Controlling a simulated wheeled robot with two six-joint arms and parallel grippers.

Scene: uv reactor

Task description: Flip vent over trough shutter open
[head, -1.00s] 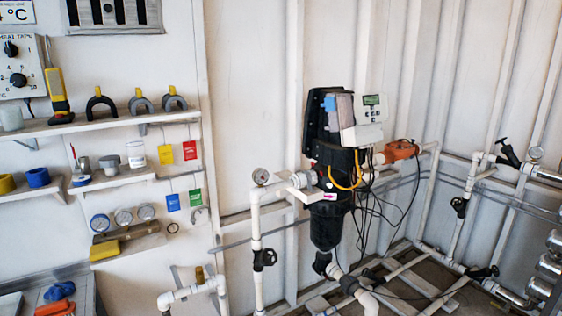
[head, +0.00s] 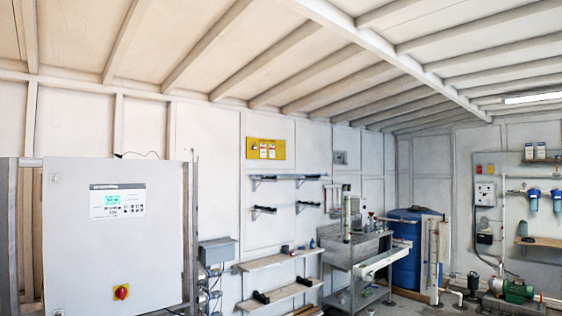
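A small grey square fitting (head: 340,158), which looks like a vent, is on the far wall above the metal sink bench. It is too small to tell whether a shutter on it is open or shut. A long pale trough (head: 384,260) sticks out at the front of the metal sink bench (head: 352,250). Neither of my grippers is in view.
A large grey cabinet (head: 112,255) with a red and yellow switch (head: 121,292) fills the left foreground. Wall shelves (head: 280,260) stand right of it. A blue tank (head: 408,245) and a green pump (head: 517,291) are further right.

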